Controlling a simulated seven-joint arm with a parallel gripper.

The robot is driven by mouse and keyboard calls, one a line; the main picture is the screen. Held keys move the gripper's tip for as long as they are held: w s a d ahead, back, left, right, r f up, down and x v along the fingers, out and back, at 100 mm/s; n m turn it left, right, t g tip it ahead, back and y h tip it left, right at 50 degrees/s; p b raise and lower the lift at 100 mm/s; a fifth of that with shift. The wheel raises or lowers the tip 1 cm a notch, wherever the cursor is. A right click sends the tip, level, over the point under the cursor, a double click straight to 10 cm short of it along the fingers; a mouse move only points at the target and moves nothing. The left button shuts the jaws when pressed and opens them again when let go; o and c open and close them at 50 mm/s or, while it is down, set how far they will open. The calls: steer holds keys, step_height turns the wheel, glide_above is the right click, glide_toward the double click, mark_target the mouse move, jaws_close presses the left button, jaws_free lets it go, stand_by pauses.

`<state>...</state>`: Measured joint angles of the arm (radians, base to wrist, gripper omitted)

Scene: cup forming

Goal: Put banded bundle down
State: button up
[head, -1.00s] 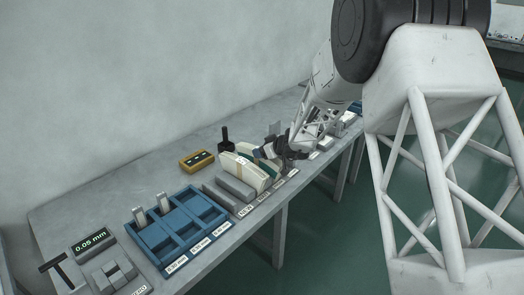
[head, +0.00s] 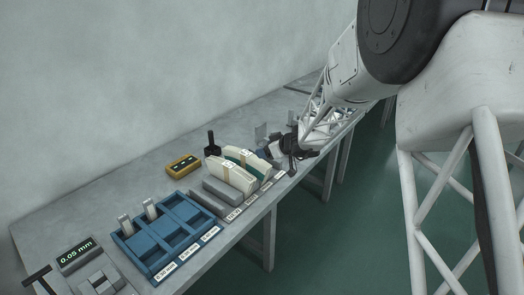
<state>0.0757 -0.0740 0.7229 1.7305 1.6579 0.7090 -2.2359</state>
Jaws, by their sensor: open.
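Two pale curved bundles stand side by side on the bench, right of the blue tray. The front bundle (head: 231,176) is whitish with a small marked label on top. The bundle behind it (head: 252,163) shows some green, and I cannot tell from here which one the task calls banded. My gripper (head: 278,152) is dark and small in view, just right of the rear bundle. It is open, and I see nothing held in it. Its fingertips are too small to tell whether they touch that bundle.
The blue compartment tray (head: 165,215) holds two small upright pieces at its left. A yellow box (head: 183,166) and a black upright tool (head: 212,146) stand near the wall. Grey blocks (head: 214,198) and labels line the front edge.

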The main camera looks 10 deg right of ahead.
steer(key=shift+s+d+r, duration=0.35)
steer(key=shift+s, duration=0.05)
stand_by(0.7)
steer(key=s+a+r+m+g, duration=0.1)
steer(key=s+r, duration=0.3)
steer(key=s, duration=0.3)
steer(key=s+a+r+m+g+h, duration=0.1)
steer(key=s+r+g, duration=0.1)
steer(key=s+r, duration=0.35)
steer(key=s+a+r+g, duration=0.1)
steer(key=s+r, duration=0.1)
steer(key=s, duration=0.7)
steer(key=s+d+r+m+g+h, duration=0.1)
steer(key=s+d+m+h, duration=0.2)
steer(key=s, duration=1)
steer(key=s+d+r+m+h, duration=0.1)
steer(key=s+d+m+h, duration=0.3)
steer(key=s, duration=1)
steer(key=shift+s+d+r+g+h, duration=0.15)
steer(key=shift+d+r+g+h, duration=0.2)
steer(key=shift+d, duration=0.25)
steer(key=shift+f, duration=0.1)
